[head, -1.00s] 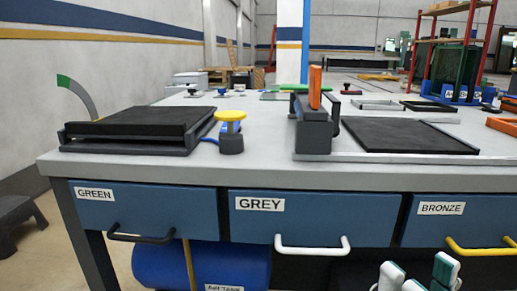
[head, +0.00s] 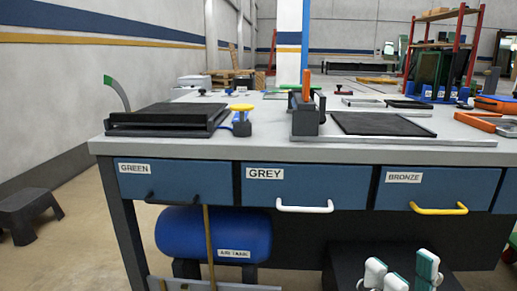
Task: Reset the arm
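My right gripper (head: 402,276) shows at the bottom right of the head view as white and green finger parts. It is in front of the workbench, below the drawer labelled BRONZE (head: 425,188), and touches nothing that I can see. Whether its fingers are open or shut is not clear from this angle. My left gripper is not in the picture.
The grey workbench (head: 260,150) carries a black press-like plate (head: 165,118), a yellow knob (head: 241,108), an orange-handled clamp (head: 305,105) and a black mat (head: 380,124). A blue air tank (head: 205,232) sits below. A dark step stool (head: 28,212) stands left on open floor.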

